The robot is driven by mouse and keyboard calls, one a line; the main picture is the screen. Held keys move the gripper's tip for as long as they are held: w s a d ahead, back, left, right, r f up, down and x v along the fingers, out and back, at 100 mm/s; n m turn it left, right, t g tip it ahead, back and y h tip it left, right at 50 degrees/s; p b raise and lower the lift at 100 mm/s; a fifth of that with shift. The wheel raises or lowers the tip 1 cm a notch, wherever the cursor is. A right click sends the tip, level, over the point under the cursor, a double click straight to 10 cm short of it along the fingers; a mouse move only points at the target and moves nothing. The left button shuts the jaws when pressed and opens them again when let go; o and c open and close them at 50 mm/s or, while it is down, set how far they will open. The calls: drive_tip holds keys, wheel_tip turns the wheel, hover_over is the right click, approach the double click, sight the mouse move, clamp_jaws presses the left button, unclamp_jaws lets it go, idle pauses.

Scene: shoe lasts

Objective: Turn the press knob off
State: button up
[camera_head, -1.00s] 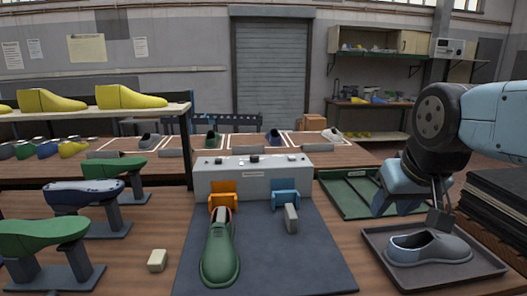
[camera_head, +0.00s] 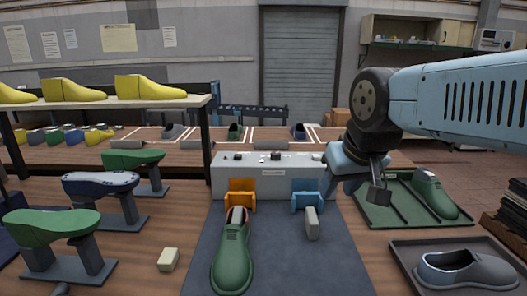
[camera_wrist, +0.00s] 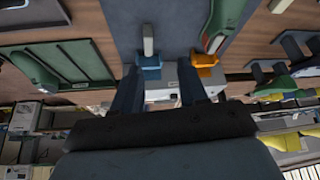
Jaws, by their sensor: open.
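The press is a light grey box (camera_head: 265,180) on a dark mat, with an orange clamp (camera_head: 241,194) and a blue clamp (camera_head: 308,195) on its front. I cannot read any knob's setting. My gripper (camera_head: 380,193) is open and empty, just right of the press. In the wrist view, its fingers (camera_wrist: 160,88) are spread, with the press (camera_wrist: 166,80) showing between and beyond them; the controls are unclear there.
A green last (camera_head: 232,258) lies on the mat (camera_head: 285,270). At right are a green tray (camera_head: 385,214) with a green last (camera_head: 434,194) and a dark tray (camera_head: 408,262) with a grey last (camera_head: 465,270). Lasts on stands and a shelf (camera_head: 110,106) are at left.

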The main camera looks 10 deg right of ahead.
drive_tip(key=shift+d, duration=0.15)
drive_tip(key=o, duration=0.3)
drive_tip(key=shift+w+r, duration=0.2)
drive_tip(key=shift+r, duration=0.1)
drive_tip(key=shift+o, duration=0.9)
drive_tip(key=w+r+m+g, duration=0.1)
drive_tip(key=w+r, duration=0.4)
drive_tip(key=w, duration=0.5)
drive_tip(key=shift+a+r+m, duration=0.35)
drive_tip(key=shift+r+m, duration=0.05)
drive_tip(key=shift+m, duration=0.3)
drive_tip(key=m+g, duration=0.5)
drive_tip(key=m, duration=0.2)
hover_over(276, 153)
wheel_tip(276, 153, down, 6)
wheel_tip(276, 153, down, 13)
drive_tip(key=shift+s, duration=0.1)
